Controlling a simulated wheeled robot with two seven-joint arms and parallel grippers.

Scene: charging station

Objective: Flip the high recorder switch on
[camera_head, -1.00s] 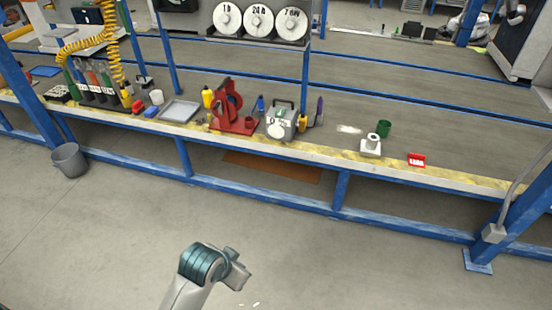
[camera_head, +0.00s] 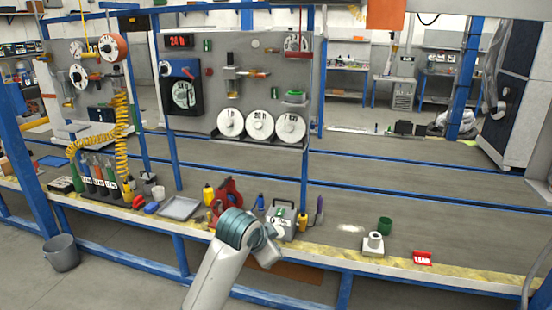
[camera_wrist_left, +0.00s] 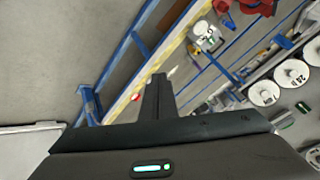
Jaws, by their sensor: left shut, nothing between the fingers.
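A black box with a round white dial (camera_head: 183,93), which looks like a recorder, hangs on the left part of the grey wall panel in the head view. A small red part (camera_head: 208,72) is beside it. I cannot make out which part is the high recorder switch. One grey arm of mine rises from the bottom centre of the head view, in front of the bench; its gripper cannot be made out there. My left gripper (camera_wrist_left: 158,80) shows in the left wrist view, fingers together and empty, with the bench edge beyond, well away from the wall panel.
The bench (camera_head: 455,270) runs across the head view, carrying a red stand (camera_head: 226,190), a grey metal device (camera_head: 280,218), a grey tray (camera_head: 180,207) and a red box (camera_head: 422,258). A blue post (camera_head: 304,150) stands near the panel's right.

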